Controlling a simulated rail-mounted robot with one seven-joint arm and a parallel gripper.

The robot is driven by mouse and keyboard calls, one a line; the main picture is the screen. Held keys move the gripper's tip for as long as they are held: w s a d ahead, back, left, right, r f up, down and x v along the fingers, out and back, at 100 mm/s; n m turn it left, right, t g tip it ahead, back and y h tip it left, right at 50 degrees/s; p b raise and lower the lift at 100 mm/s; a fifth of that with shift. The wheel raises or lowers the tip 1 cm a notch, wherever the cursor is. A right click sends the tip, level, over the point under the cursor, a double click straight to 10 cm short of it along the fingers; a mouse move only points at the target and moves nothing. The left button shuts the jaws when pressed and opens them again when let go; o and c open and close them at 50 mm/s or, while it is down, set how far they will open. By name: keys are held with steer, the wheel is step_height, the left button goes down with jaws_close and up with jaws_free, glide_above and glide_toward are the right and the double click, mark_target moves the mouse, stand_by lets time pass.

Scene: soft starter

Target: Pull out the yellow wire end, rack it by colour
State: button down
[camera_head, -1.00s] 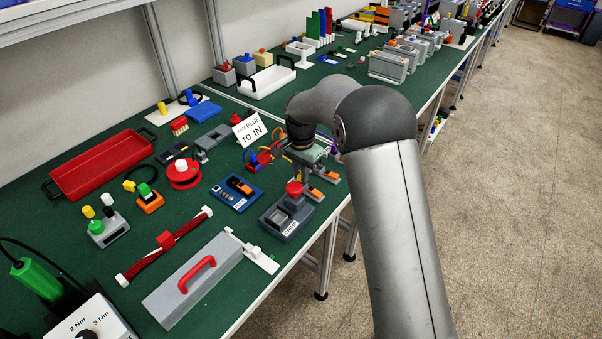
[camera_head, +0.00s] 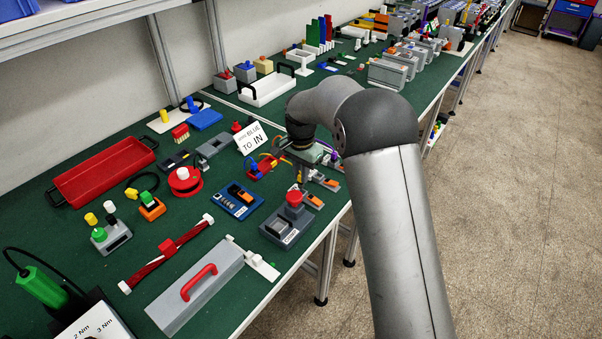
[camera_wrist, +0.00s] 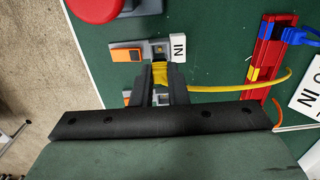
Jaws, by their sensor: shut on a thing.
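In the wrist view my gripper (camera_wrist: 161,85) is shut on the yellow wire end (camera_wrist: 160,72), which sits between the two fingers. The end lies right against the grey terminal block (camera_wrist: 158,50) with an orange lever and an "IN" label; I cannot tell whether its tip is still inside. The yellow wire (camera_wrist: 235,88) curves right towards a red rack (camera_wrist: 266,55) with a yellow patch and a blue wire end (camera_wrist: 292,36) at it. In the head view my gripper (camera_head: 303,172) is small and partly hidden by my arm.
A second orange-levered block (camera_wrist: 128,97) is partly hidden behind my gripper. A red button (camera_wrist: 95,8) stands close by, on a grey box in the head view (camera_head: 288,225). A white sign (camera_head: 250,138) stands behind the rack. The bench's front edge is near.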

steer(key=shift+r, duration=0.15)
stand_by(0.5)
steer(key=shift+r+p, duration=0.75)
steer(key=shift+r, duration=0.35)
steer(key=shift+d, duration=0.1)
